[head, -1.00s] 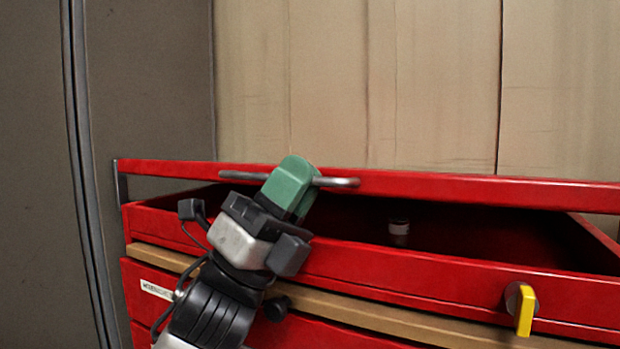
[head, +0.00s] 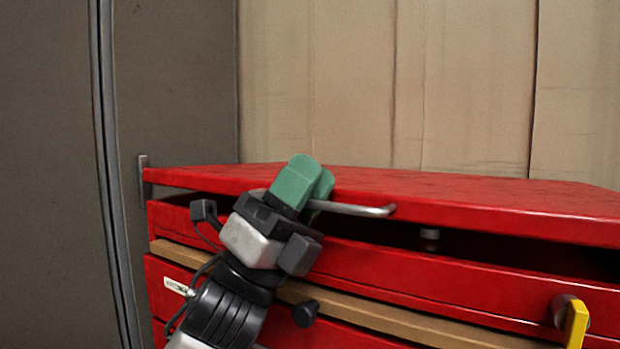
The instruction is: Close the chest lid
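The red chest's lid (head: 480,202) is tilted low over the open top, with a dark gap between it and the body (head: 400,273). A grey bar handle (head: 355,209) sticks out from the lid's front edge. My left gripper (head: 304,184), with green fingers, comes up from below in front of the chest. Its fingers are around the handle and look shut on it. My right gripper is not in view.
A yellow latch (head: 576,324) is on the chest's front at right. A wooden strip (head: 370,312) runs along the front below the rim. A tan panelled wall (head: 400,90) stands behind, and a grey panel (head: 175,80) at left.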

